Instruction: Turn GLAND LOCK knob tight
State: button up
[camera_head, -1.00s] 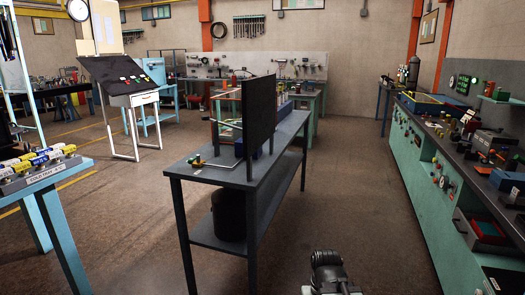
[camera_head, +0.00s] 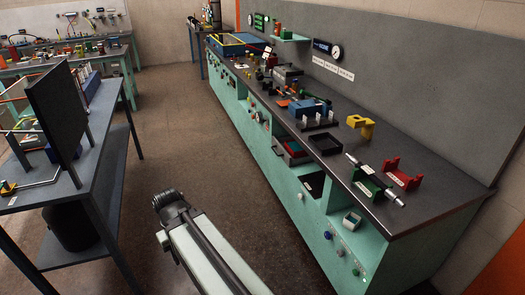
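No label reading GLAND LOCK can be made out, so I cannot tell which knob it is. Several small knobs sit on the teal front of the long bench (camera_head: 310,215) at the right, among them a blue knob (camera_head: 328,235) near its near end. My gripper's fingers cannot be made out, and nothing held is seen.
The bench top carries a red bracket (camera_head: 403,173), a yellow block (camera_head: 361,125), a black tray (camera_head: 325,143) and a silver-and-green cylinder fixture (camera_head: 373,182). A pressure gauge (camera_head: 336,52) hangs behind. A dark table (camera_head: 90,150) stands left. The brown floor (camera_head: 185,140) between is clear.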

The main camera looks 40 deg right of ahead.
aim_at(340, 254)
jog(key=z, duration=2.6)
jog(key=k, duration=0.3)
jog(key=u, duration=0.5)
